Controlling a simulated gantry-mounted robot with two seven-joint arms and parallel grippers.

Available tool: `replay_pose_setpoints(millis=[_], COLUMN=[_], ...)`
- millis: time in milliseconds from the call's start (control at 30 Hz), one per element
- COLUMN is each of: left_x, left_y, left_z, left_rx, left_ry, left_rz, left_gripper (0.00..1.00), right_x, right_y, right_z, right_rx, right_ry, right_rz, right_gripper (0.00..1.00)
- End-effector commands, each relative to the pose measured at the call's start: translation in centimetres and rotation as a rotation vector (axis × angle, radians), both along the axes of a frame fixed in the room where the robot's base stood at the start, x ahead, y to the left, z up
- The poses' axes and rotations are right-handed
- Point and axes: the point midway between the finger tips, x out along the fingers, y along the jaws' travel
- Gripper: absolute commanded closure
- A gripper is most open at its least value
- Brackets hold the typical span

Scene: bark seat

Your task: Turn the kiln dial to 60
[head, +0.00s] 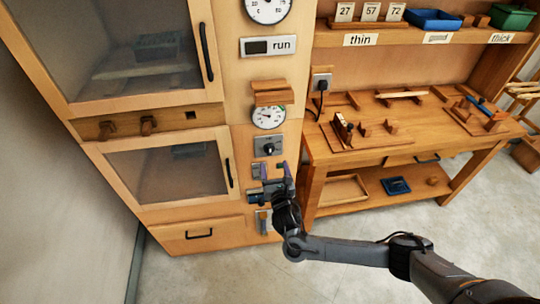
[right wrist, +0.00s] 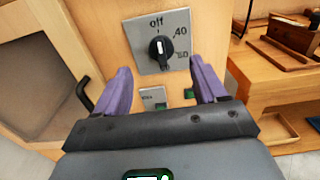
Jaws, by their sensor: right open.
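The kiln dial (head: 268,146) is a black knob on a grey square plate on the kiln's wooden front panel. In the right wrist view the dial (right wrist: 160,48) shows its white mark pointing up, about toward "off". A "40" stands at its upper right; a smaller label at lower right is hard to read. My right gripper (head: 271,170) is open and empty just below the dial. Its purple fingers (right wrist: 160,68) stand apart, to the left and right below the knob, not touching it. My left gripper is not in view.
A round gauge (head: 268,117) with a wooden ledge (head: 269,93) sits above the dial. Below the dial is a small plate with a green part (right wrist: 160,106). Glass kiln doors (head: 168,170) lie left. A workbench (head: 350,157) with wooden tools stands right.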

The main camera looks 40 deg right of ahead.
Motion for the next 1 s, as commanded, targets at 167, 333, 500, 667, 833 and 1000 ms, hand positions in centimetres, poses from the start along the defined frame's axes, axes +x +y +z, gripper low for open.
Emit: replay_pose_setpoints(millis=[167,333,500,667,833,1000], left_x=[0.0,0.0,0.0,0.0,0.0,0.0], left_y=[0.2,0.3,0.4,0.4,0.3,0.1], left_z=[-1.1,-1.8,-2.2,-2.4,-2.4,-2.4], left_rx=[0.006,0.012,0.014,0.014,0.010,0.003], left_ry=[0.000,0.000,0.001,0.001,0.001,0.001], left_rz=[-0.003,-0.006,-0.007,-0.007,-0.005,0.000], left_gripper=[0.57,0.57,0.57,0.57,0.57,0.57], right_x=[2.7,4.9,6.5,7.2,7.3,7.3], right_y=[-1.6,-2.8,-3.6,-3.9,-4.0,-4.0], right_z=[-0.1,-0.1,-0.1,-0.1,0.0,0.0], right_rx=[-0.002,0.001,0.000,0.000,0.001,0.001], right_ry=[-0.001,-0.003,-0.001,0.001,0.000,0.000], right_rz=[-0.002,-0.002,0.000,0.001,0.001,0.001], right_gripper=[0.29,0.29,0.29,0.29,0.29,0.34])
